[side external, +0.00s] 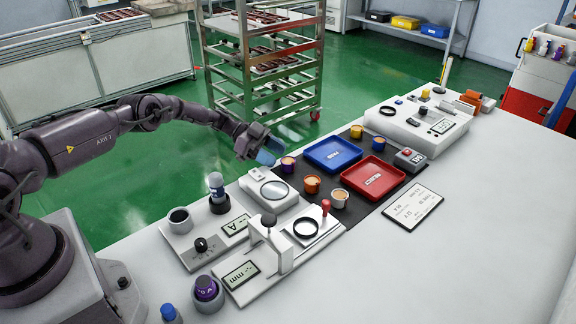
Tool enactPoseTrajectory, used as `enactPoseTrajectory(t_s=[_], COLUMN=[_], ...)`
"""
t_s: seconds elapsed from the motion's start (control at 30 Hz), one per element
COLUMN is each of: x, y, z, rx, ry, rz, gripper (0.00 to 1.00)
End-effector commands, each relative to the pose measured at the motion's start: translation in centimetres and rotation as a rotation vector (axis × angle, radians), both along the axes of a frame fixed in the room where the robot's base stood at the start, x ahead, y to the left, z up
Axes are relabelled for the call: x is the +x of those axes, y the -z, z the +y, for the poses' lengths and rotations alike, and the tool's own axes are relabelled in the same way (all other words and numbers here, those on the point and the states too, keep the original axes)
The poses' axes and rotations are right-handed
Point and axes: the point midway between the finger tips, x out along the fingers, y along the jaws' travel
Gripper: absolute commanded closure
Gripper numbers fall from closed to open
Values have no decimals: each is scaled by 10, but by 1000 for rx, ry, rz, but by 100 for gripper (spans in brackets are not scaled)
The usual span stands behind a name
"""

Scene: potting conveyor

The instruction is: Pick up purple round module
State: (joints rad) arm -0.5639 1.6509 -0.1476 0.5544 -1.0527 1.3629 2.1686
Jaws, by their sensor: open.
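The exact gap to the module cannot be told from this one view. A larger purple capped item (205,288) sits in a grey holder at the front left.

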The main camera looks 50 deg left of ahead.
Motion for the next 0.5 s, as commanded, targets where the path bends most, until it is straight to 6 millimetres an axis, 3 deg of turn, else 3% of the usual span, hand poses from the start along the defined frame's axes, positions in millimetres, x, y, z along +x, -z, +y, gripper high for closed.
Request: enactPoseTrajectory(t_s=[0.2,0.47,0.5], x=[12,14,14], y=[12,12,12], z=[-24,-26,-26], rx=[1,0,0], ry=[1,0,0], rz=[1,0,0], gripper=[47,47,52])
